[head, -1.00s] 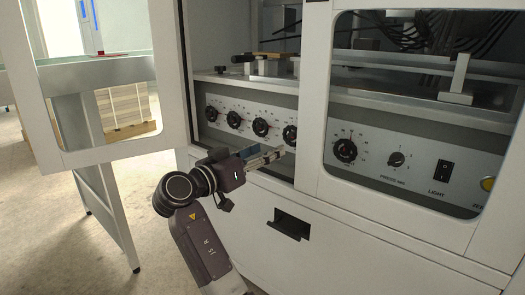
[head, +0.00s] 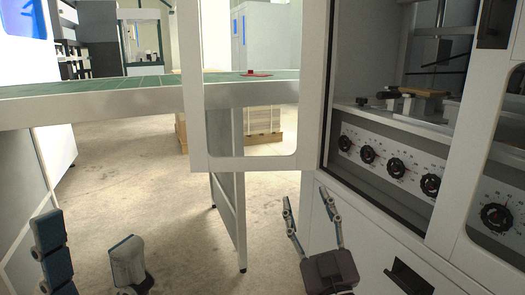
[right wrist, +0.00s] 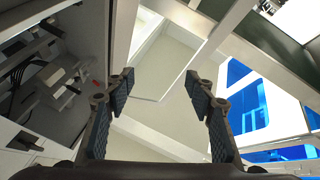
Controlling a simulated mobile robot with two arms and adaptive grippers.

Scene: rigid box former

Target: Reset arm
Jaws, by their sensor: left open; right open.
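My left gripper (head: 88,238) shows at the bottom left of the head view, with its two fingers well apart and nothing between them. My right gripper (head: 307,200) is at the bottom middle of the head view, in front of the machine's white lower cabinet (head: 330,222). Its fingers point up and stand apart and empty. The right wrist view also shows the right gripper (right wrist: 160,82) open, with only background between its fingers. Neither gripper visibly touches anything.
The machine's windowed door (head: 240,163) hangs open above and left of my right gripper. A row of black knobs (head: 397,169) and a recessed handle (head: 409,279) are at right. A green-topped table (head: 100,88) stands behind the door. The floor (head: 130,190) between is clear.

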